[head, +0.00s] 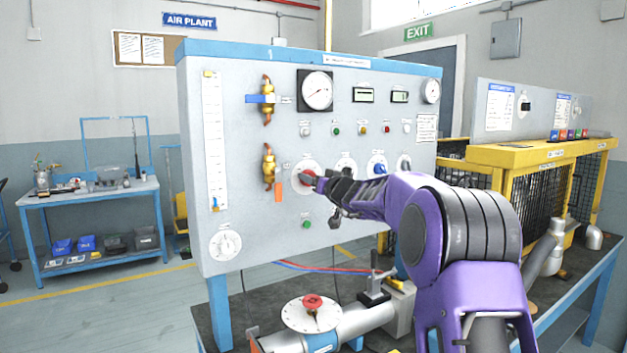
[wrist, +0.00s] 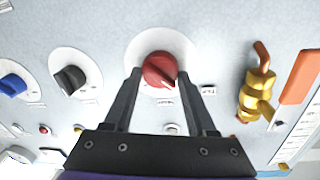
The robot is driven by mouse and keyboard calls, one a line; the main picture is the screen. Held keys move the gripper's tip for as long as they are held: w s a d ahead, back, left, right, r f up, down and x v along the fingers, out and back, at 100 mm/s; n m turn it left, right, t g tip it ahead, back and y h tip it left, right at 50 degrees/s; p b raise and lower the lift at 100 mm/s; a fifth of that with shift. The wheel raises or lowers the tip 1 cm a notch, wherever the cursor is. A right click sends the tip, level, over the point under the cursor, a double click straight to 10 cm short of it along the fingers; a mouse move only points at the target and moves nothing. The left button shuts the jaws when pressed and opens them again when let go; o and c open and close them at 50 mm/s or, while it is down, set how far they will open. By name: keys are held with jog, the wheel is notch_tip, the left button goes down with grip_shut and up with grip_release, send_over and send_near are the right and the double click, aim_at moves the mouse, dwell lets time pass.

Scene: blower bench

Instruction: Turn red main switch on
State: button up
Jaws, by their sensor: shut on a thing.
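The red main switch (wrist: 160,69) is a round red knob with a pale pointer mark on a white dial plate, seen between my fingers in the wrist view. In the head view the red switch (head: 307,178) shows only in part, at the left end of a row of knobs on the panel. My gripper (wrist: 160,78) is at the panel with one finger on each side of the red knob, shut on it. In the head view my gripper (head: 315,181) covers the right part of the switch.
The grey panel (head: 250,120) carries a black knob (wrist: 69,80), a blue knob (wrist: 13,86), small buttons, gauges and brass valves (wrist: 257,95) close to the switch.

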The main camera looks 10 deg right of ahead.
jog(key=shift+m+b, duration=0.3)
jog(key=shift+b, duration=0.05)
jog(key=shift+w+d+f+m+g+y+b, duration=0.1)
jog(key=shift+m+g+y+b, duration=0.15)
jog(key=shift+m, duration=2.45)
jog(key=shift+s+d+r+m+g+y+b, duration=0.1)
jog(key=shift+d+m+g+y+b, duration=0.1)
jog(key=shift+m, duration=2.5)
jog(key=shift+w+d+f+m+g+y+b, duration=0.15)
jog(key=shift+m+g, duration=0.1)
jog(key=shift+m, duration=2.45)
jog(key=shift+a, duration=0.15)
jog(key=o, duration=1.4)
